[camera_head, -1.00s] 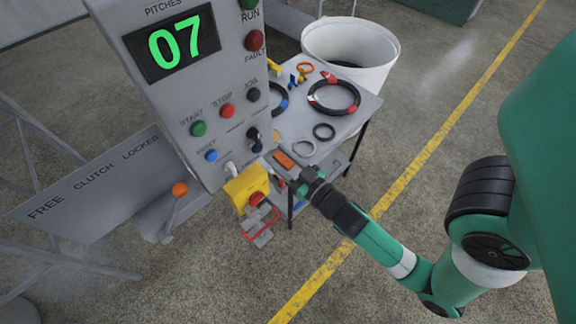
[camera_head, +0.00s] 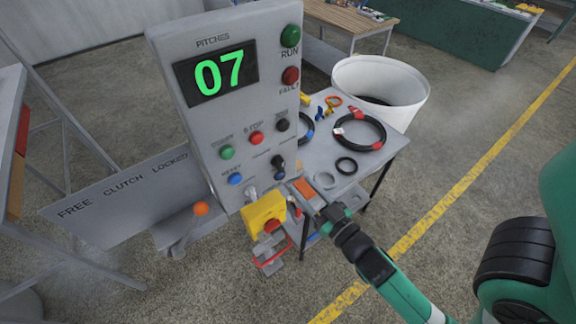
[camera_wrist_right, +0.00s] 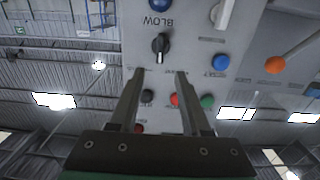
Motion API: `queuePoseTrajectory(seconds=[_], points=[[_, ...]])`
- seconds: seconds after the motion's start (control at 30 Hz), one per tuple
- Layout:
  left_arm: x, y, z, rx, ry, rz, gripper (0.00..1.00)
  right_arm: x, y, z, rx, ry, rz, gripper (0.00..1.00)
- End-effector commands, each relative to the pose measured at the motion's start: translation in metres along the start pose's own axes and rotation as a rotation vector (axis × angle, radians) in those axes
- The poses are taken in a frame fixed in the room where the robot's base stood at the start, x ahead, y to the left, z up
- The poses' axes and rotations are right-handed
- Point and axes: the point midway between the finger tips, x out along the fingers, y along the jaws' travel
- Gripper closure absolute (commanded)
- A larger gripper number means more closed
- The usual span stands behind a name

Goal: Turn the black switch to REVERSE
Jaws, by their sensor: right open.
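The black switch (camera_head: 278,162) is a rotary knob low on the grey control panel's face. In the right wrist view, which is upside down, the black switch (camera_wrist_right: 160,46) shows beyond my fingertips, its pointer along the picture's vertical. Its position labels are too small to read. My right gripper (camera_head: 328,208) is below and to the right of the switch in the head view. In the wrist view my right gripper (camera_wrist_right: 160,74) is open and empty, lined up with the knob but apart from it. My left gripper is not in view.
A yellow box with a red button (camera_head: 264,212) sticks out below the switch. An orange-knobbed lever (camera_head: 201,209) stands at left. A small table (camera_head: 380,162) with hoses and rings is close behind my right gripper. A white bin (camera_head: 350,75) stands behind it.

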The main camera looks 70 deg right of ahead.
Motion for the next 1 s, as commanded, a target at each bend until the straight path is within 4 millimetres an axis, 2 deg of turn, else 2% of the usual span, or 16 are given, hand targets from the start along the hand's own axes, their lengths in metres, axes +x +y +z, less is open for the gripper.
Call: queuePoseTrajectory(seconds=[0.03, 0.2, 0.4, 0.53, 0.77, 1.0], points=[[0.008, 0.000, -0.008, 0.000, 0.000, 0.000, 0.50, 0.011, 0.001, -0.007, 0.001, 0.004, 0.002, 0.53], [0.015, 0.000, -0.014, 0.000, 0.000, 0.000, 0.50, 0.051, 0.001, -0.005, 0.000, 0.004, 0.002, 0.53], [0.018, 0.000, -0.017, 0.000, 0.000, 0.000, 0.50, 0.083, 0.000, -0.002, -0.001, 0.003, 0.001, 0.53], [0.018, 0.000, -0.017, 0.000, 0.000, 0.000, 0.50, 0.091, 0.000, -0.002, 0.000, 0.002, 0.000, 0.53], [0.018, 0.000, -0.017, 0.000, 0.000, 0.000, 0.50, 0.091, 0.000, -0.001, 0.000, 0.001, 0.000, 0.53], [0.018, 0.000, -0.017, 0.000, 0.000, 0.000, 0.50, 0.091, 0.000, -0.001, 0.000, 0.001, 0.000, 0.96]])
